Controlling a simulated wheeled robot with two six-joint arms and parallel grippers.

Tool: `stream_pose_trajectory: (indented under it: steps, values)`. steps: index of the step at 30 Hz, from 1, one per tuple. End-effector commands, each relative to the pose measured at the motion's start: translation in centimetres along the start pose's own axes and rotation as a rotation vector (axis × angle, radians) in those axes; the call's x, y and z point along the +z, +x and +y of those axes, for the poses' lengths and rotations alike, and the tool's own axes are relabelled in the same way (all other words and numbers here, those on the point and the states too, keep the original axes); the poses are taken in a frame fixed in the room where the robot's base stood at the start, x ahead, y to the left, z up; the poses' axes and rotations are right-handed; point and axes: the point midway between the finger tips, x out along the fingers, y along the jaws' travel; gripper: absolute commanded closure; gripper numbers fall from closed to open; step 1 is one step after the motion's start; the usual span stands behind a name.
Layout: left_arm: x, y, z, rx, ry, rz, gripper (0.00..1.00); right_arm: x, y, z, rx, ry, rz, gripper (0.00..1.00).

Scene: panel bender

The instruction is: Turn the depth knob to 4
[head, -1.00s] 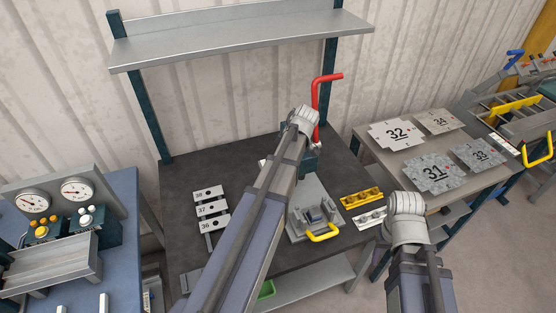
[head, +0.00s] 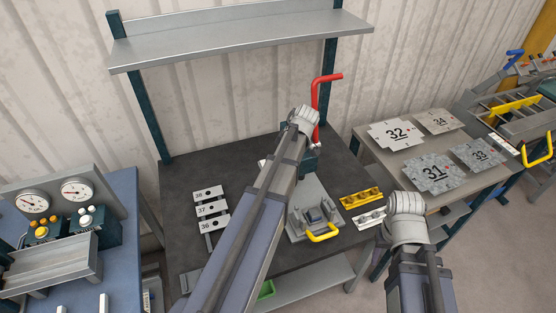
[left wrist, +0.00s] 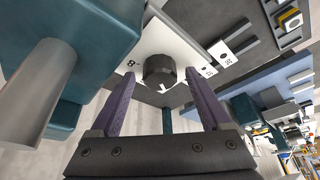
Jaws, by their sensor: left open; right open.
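In the left wrist view a dark round knob (left wrist: 159,69) sits on a white plate (left wrist: 172,34). A printed 8 is beside it, and a small white mark shows at the knob's near edge. The other scale figures are hidden or not readable. My left gripper (left wrist: 160,76) is open, its two purple fingers on either side of the knob with gaps. In the head view my left arm covers the knob and that gripper. My right gripper (head: 383,233) is open and small in view, in front of the bench's right edge.
A red crank handle (head: 320,100) stands at the back of the dark bench (head: 180,180). A grey fixture with a yellow handle (head: 322,233) lies right of my left arm. A yellow block (head: 361,198) is near my right gripper. Numbered plates (head: 436,173) lie on the right table.

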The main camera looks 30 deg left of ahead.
Motion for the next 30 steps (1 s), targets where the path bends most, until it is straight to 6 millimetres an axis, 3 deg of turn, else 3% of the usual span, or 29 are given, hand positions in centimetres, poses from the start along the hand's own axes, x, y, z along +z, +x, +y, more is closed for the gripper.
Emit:
stream_pose_trajectory:
  steps: [18,30]
  values:
    - [-0.2,-7.2,0.0,0.000,0.001,0.000,0.19,0.4,-6.7,0.6,-0.001,0.001,-0.002,0.50]
    - [0.0,-7.6,0.0,0.000,0.000,0.000,0.19,0.5,-7.0,0.7,-0.001,0.000,-0.002,0.50]
